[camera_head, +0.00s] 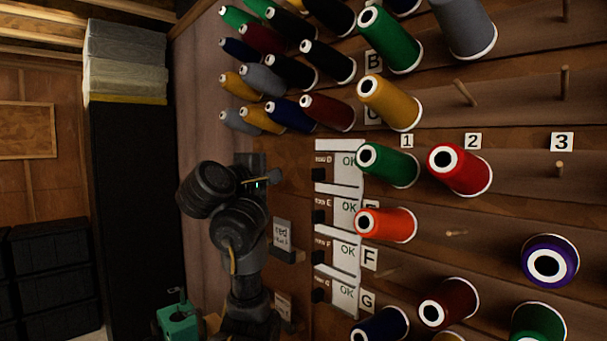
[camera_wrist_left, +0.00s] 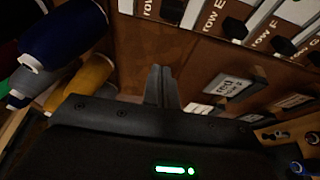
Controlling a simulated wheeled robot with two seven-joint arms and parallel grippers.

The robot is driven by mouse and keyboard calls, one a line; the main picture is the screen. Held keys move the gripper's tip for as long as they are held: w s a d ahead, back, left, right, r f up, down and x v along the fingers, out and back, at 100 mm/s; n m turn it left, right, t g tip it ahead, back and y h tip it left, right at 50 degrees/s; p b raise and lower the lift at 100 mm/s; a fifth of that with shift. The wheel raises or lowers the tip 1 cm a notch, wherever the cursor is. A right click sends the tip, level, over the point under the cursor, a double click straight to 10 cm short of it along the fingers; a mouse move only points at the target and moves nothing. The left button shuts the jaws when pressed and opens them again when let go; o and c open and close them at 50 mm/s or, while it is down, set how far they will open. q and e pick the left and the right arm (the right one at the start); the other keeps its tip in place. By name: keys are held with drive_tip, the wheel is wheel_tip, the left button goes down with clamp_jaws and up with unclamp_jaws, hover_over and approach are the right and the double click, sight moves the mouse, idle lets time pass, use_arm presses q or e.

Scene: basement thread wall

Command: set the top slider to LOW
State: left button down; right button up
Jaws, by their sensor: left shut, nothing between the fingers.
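The top slider in the head view has a black knob (camera_head: 320,174) beside the white "row D" panel (camera_head: 346,177), which reads OK. In the left wrist view a black knob (camera_wrist_left: 172,10), just left of the "row E" label, appears to be this same one. My left gripper (camera_head: 275,174) is to the left of the knob, with a gap between them. Its fingers (camera_wrist_left: 160,85) are together and empty, and do not touch the knob. Any LOW marking is too small to read. My right gripper is not in view.
Row E (camera_head: 319,216), row F (camera_head: 318,257) and row G (camera_head: 318,295) knobs sit below. Thread cones crowd the wall above, including a maroon cone (camera_head: 328,107), and to the right, including a green cone (camera_head: 388,165). A small card (camera_head: 282,233) on the wall is near my arm.

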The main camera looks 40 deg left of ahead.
sight(319, 167)
use_arm(q)
drive_tip(key=w+d+p, duration=0.1)
drive_tip(key=w+p, duration=0.5)
drive_tip(key=w, duration=0.1)
drive_tip(key=shift+w+d, duration=0.3)
drive_tip(key=shift+d, duration=0.1)
drive_tip(key=shift+w+d, duration=0.1)
drive_tip(key=shift+d, duration=0.05)
